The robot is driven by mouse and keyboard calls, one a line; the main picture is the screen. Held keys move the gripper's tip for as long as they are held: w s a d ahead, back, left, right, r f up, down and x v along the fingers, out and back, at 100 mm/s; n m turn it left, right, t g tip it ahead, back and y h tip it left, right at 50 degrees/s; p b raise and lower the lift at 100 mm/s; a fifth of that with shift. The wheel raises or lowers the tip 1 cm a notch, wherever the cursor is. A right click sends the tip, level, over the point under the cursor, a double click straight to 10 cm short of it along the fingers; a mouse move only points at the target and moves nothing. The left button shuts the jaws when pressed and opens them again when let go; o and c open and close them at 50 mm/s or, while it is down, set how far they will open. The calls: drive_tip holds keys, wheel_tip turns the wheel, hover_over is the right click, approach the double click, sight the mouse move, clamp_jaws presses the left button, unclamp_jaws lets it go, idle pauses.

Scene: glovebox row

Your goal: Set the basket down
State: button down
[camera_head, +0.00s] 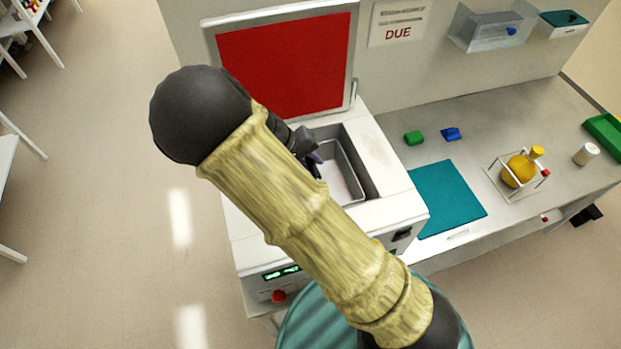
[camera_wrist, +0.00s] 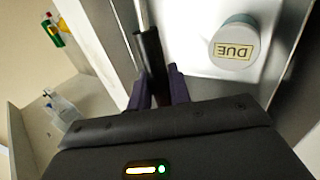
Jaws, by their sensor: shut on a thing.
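My gripper (camera_wrist: 157,80) is shut on the black handle (camera_wrist: 149,48) of the basket; a thin metal rod runs up from that handle. In the wrist view, a round grey jar (camera_wrist: 234,43) labelled DUE stands on a pale metal floor beside the handle. In the head view, my gripper (camera_head: 312,152) is at the left side of the open well of a white machine (camera_head: 398,203). A grey metal rim shows in the well (camera_head: 347,168). My arm hides part of it, and I cannot tell whether the basket touches the bottom.
The machine's red-lined lid (camera_head: 288,62) stands open behind the well. To the right, the counter holds a teal mat (camera_head: 447,198), green (camera_head: 414,138) and blue (camera_head: 451,134) pieces, an amber flask (camera_head: 519,171) in a rack, and a white cylinder (camera_head: 586,154).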

drive_tip(key=shift+f, duration=0.95)
wheel_tip(320, 180, down, 4)
drive_tip(key=shift+p, duration=0.7)
drive_tip(key=c, duration=1.3)
unclamp_jaws()
drive_tip(key=shift+f, duration=0.1)
drive_tip(key=shift+w, duration=0.1)
